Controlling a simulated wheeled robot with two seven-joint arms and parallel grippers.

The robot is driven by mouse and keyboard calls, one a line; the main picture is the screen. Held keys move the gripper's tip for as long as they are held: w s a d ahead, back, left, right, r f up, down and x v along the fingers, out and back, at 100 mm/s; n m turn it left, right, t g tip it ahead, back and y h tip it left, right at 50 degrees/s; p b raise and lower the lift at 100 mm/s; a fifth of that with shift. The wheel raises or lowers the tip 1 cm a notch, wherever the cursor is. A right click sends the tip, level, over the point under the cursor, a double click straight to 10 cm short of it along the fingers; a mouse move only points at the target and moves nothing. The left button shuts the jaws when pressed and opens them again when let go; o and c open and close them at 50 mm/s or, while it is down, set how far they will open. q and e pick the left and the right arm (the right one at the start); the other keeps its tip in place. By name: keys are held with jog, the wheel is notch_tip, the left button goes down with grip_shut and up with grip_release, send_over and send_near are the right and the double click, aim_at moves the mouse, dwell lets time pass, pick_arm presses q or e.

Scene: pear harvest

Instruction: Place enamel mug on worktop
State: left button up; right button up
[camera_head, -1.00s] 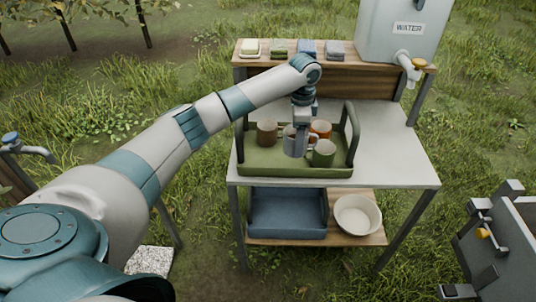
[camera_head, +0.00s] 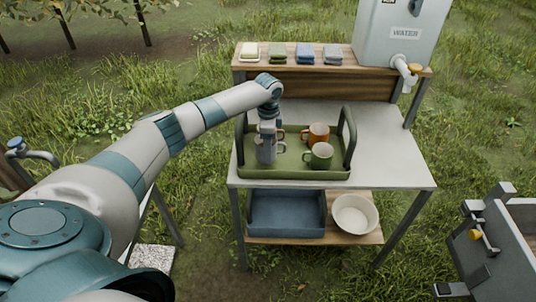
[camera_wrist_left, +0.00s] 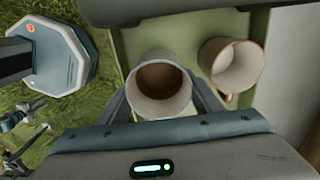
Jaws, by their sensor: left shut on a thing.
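My left gripper (camera_head: 268,131) points down over the left part of the green tray (camera_head: 290,174) and is shut on a pale grey enamel mug (camera_head: 265,153). The wrist view shows this mug (camera_wrist_left: 160,84) upright between the fingers, with a brownish inside. I cannot tell whether its base touches the tray. The worktop (camera_head: 392,150) is the pale surface under and right of the tray. My right gripper is in neither view.
An orange mug (camera_head: 316,135) and a green mug (camera_head: 319,155) stand in the tray, right of the gripper. Another mug is mostly hidden behind it. The tray has tall dark end handles (camera_head: 350,145). The worktop's right side is clear. A water tank (camera_head: 400,35) stands behind.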

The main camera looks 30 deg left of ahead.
pick_arm(q)
jog(key=shift+f+p, duration=0.65)
jog(key=shift+f, duration=0.3)
jog(key=shift+f+p, duration=0.25)
jog(key=shift+p, duration=0.1)
jog(key=shift+f, duration=0.55)
jog(key=shift+f, duration=0.25)
jog(key=o, duration=1.2)
jog(key=shift+c, duration=0.2)
